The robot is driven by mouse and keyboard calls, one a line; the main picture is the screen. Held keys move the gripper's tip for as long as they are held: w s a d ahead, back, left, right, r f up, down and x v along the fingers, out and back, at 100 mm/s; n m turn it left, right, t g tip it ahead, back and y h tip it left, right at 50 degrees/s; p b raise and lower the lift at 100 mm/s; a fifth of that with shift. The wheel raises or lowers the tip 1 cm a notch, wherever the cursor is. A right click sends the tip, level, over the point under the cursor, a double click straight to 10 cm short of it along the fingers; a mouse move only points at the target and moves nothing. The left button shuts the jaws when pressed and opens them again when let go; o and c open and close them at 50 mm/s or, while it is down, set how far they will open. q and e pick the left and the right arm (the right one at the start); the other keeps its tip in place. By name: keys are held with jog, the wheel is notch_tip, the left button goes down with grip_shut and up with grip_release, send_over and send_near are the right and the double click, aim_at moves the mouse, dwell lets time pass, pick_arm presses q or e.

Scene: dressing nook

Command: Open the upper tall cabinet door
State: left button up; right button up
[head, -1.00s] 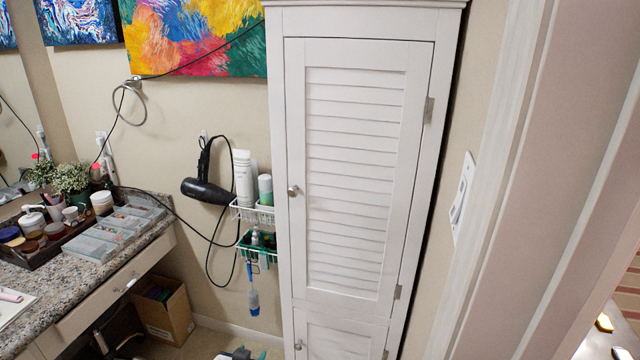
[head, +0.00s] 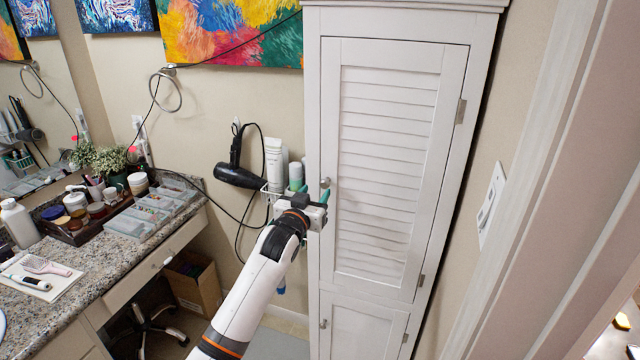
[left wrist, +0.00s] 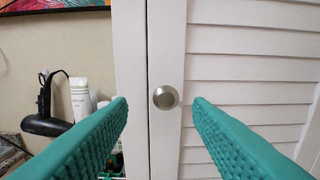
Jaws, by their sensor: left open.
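The white tall cabinet has an upper louvered door (head: 385,170), which is shut, with hinges on its right edge. Its round metal knob (head: 325,182) is at the door's left edge. My left gripper (head: 312,192) is in front of the cabinet's left side, close to the knob. In the left wrist view, the knob (left wrist: 165,98) shows between the two teal fingers, which are open and apart from it. The gap between fingertips and knob is hard to judge. The lower door (head: 360,328) is also shut. My right gripper is not in view.
A wire rack with bottles (head: 274,165) and a black hair dryer (head: 240,176) hang on the wall left of the cabinet. A granite counter (head: 95,265) with toiletries stands at left. A door frame (head: 545,190) rises at right.

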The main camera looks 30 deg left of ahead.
aim_at(322, 184)
pick_arm(q)
jog(key=x, duration=0.4)
jog(key=shift+w+d+p, duration=0.15)
jog(key=shift+d+p, duration=0.05)
jog(key=shift+p, duration=0.1)
jog(key=shift+s+d+r, duration=0.15)
jog(key=shift+s, duration=0.1)
jog(key=shift+c, duration=0.3)
grip_shut()
